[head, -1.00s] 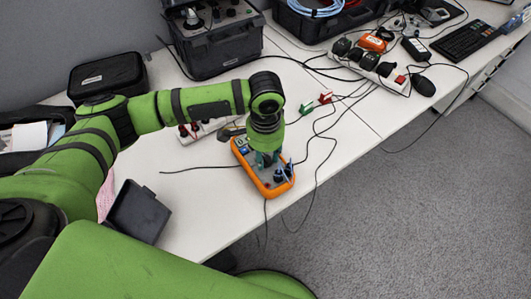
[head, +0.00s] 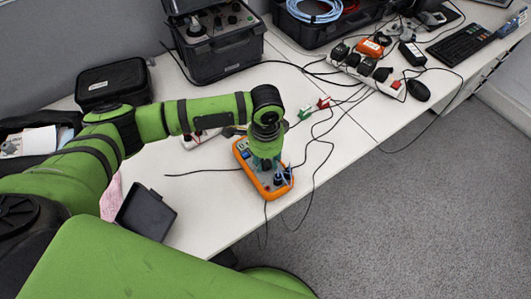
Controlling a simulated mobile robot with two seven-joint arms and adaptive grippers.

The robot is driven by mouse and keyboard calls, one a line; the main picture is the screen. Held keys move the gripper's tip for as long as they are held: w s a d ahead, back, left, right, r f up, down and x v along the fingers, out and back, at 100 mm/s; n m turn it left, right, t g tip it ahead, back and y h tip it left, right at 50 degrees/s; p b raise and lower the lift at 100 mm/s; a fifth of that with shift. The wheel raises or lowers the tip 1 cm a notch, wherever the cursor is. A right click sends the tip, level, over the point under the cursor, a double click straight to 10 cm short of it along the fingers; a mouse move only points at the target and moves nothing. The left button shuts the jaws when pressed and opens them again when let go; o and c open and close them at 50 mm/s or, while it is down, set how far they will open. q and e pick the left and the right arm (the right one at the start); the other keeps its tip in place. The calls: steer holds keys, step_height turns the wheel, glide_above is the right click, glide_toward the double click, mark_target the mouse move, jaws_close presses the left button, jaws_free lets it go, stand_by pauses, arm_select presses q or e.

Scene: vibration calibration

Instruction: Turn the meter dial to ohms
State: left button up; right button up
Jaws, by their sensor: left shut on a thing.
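The meter (head: 282,190) is an orange-edged handheld unit with a grey face. It lies on the white table, its long side running from upper left to lower right. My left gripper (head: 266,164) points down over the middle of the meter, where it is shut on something. The dial is hidden under the gripper, so its setting cannot be read. Dark and blue plugs (head: 283,175) stand at the meter's lower right end. My right gripper is not in view.
Thin black leads trail across the table (head: 205,222) around the meter. Red and green clips (head: 305,113) lie beyond it. An open dark box (head: 146,211) is at the left, and a power strip (head: 368,68) stands at the upper right. The table's front edge is close below the meter.

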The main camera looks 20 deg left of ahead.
mark_target(267, 162)
arm_select(q)
steer(key=shift+d+r+m+p, duration=0.1)
steer(key=shift+r+m+p, duration=0.05)
steer(key=shift+m+p, duration=1.2)
steer(key=shift+m, duration=0.65)
steer(key=shift+s+f, duration=0.1)
steer(key=shift+f, duration=0.1)
steer(key=o, duration=1.2)
steer(key=shift+c, duration=0.2)
steer(key=shift+r, duration=0.2)
step_height(267, 162, up, 12)
steer(key=shift+f, duration=0.15)
